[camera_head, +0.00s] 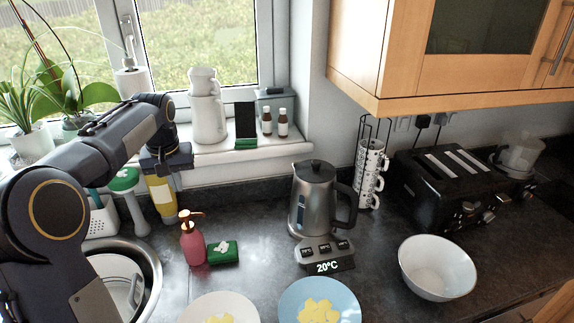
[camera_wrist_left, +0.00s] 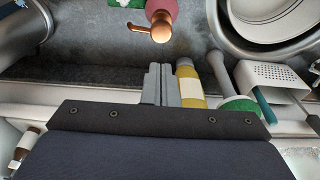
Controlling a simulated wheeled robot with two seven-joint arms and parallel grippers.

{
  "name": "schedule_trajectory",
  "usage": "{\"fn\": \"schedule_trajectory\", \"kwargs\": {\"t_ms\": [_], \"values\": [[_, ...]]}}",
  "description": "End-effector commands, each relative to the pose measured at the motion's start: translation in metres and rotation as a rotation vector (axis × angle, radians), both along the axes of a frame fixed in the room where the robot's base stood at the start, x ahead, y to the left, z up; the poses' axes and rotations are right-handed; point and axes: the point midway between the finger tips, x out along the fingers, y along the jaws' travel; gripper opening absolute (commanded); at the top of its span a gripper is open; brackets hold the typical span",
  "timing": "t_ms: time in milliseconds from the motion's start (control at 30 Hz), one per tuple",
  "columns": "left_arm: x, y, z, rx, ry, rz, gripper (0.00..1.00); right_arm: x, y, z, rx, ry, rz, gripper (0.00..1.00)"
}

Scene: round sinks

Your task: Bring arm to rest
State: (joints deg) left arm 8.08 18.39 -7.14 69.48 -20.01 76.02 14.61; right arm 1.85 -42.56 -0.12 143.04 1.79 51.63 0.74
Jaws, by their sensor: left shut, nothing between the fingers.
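My left arm comes in from the left of the head view and bends down at its wrist. My left gripper (camera_head: 174,177) hangs in front of the window sill, above the back of the counter. It also shows in the left wrist view (camera_wrist_left: 160,70), where its two grey fingers lie together, shut with nothing between them. A yellow bottle (camera_head: 163,205) stands close by; it also shows right of the fingers in the left wrist view (camera_wrist_left: 189,84). Whether they touch cannot be told. My right gripper is not in view.
The red soap dispenser (camera_head: 193,243) and green sponge (camera_head: 223,253) stand near the round sink (camera_head: 151,280). A kettle (camera_head: 313,199), white bowl (camera_head: 437,267), blue plate (camera_head: 290,300) and toaster (camera_head: 440,190) lie right. Small bottles (camera_head: 283,123) line the sill.

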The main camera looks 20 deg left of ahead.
Motion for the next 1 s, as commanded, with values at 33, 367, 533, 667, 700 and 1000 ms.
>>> {"fn": "schedule_trajectory", "kwargs": {"t_ms": [33, 367, 533, 667, 700, 1000], "values": [[-0.001, -0.001, 0.000, -0.001, -0.002, -0.001, 0.00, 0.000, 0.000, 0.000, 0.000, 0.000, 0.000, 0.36], [-0.076, -0.060, 0.010, -0.113, -0.113, -0.129, 0.00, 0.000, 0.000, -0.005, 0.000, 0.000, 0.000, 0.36], [-0.142, -0.114, -0.001, -0.191, -0.202, -0.228, 0.00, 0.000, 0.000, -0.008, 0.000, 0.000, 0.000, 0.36], [-0.191, -0.154, -0.022, -0.238, -0.266, -0.295, 0.00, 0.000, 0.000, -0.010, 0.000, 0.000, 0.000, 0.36], [-0.205, -0.165, -0.030, -0.251, -0.283, -0.313, 0.00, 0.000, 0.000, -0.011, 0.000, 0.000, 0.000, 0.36], [-0.264, -0.215, -0.078, -0.296, -0.360, -0.385, 0.00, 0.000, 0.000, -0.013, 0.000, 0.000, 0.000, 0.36]]}}
